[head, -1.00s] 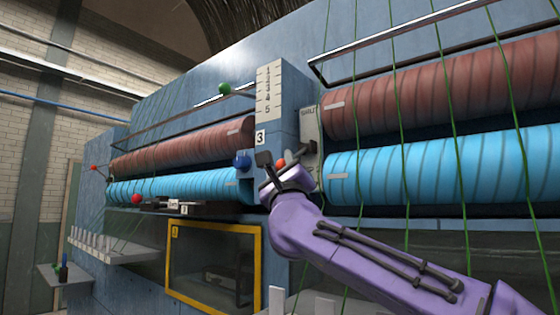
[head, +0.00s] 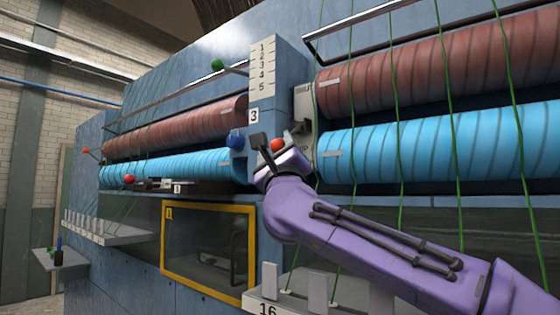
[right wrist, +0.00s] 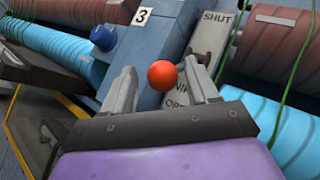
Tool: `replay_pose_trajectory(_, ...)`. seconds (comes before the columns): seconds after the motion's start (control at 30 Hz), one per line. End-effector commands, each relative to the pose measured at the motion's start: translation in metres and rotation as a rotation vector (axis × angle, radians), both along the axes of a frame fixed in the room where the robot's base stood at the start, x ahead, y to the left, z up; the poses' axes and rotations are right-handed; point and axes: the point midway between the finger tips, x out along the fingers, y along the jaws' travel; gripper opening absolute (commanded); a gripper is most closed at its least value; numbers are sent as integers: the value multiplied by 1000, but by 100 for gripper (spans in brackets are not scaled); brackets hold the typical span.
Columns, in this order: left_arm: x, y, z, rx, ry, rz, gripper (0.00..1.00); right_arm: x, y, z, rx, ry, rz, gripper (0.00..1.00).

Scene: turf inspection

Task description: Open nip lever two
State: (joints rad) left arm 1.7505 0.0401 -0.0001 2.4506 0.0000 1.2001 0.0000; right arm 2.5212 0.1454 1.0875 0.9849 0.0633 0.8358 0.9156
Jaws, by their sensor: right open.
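A lever with a red ball knob (head: 277,145) stands out from a pale plate (head: 303,104) between the left and right roller pairs. In the right wrist view the plate (right wrist: 208,36) reads SHUT at its upper end, with partly covered lettering lower down. My right gripper (head: 280,137) is open, its two fingers on either side of the knob. In the right wrist view the red knob (right wrist: 162,75) sits between the spread fingers with gaps on both sides. The lever's shaft is mostly hidden, and I read no lever number. My left gripper is out of view.
A blue knob (head: 235,140) is close left of my gripper, below the label 3 (head: 254,116). Brown rollers (head: 440,72) and blue rollers (head: 430,143) flank the post, with green strands in front. A yellow-framed window (head: 208,250) is below.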

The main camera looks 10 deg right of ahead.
Motion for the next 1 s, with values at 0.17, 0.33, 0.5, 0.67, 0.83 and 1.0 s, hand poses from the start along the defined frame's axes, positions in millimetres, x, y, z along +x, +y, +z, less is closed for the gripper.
replay_pose_trajectory(0.17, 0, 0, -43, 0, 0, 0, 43, -35, -3, -37, -1, 0, -1, 59)
replay_pose_trajectory(0.33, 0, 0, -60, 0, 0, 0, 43, -61, -4, -54, 1, 1, -2, 59)
replay_pose_trajectory(0.5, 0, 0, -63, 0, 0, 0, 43, -71, -5, -58, 2, 3, -2, 59)
replay_pose_trajectory(0.67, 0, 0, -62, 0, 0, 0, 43, -71, -5, -57, 2, 3, -2, 59)
replay_pose_trajectory(0.83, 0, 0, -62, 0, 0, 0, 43, -71, -5, -57, 2, 3, -2, 59)
replay_pose_trajectory(1.0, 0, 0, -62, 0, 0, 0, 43, -71, -5, -57, 2, 3, -2, 59)
